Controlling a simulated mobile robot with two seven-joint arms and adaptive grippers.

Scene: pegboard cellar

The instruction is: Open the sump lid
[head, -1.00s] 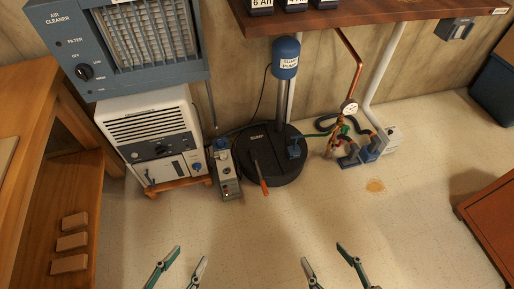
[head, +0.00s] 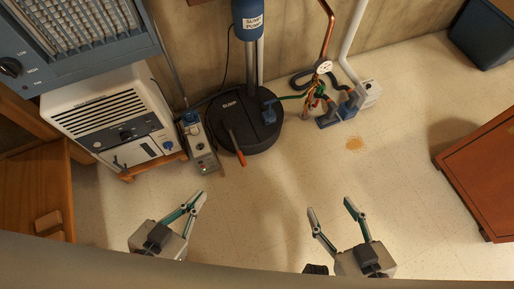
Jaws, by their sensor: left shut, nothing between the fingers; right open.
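The sump (head: 265,133) is a round black basin with a black lid (head: 237,106) marked SUMP, standing on the floor near the wall. The lid lies flat on it. A bar with an orange-red end (head: 241,159) lies across the lid and sticks out over the front edge. A blue fitting (head: 269,112) sits on the lid's right side, and the blue sump pump (head: 248,20) rises behind on a grey pipe. My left gripper (head: 199,200) is shut and empty, in front of the sump to the left. My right gripper (head: 330,204) is open and empty, in front to the right.
A white dehumidifier (head: 107,118) on a wooden base and a small grey unit (head: 201,150) stand left of the sump. Copper piping with a gauge (head: 323,67) and blue valves (head: 338,115) stand right. A red-brown cabinet (head: 485,170) is at far right. The floor (head: 290,180) in front is clear.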

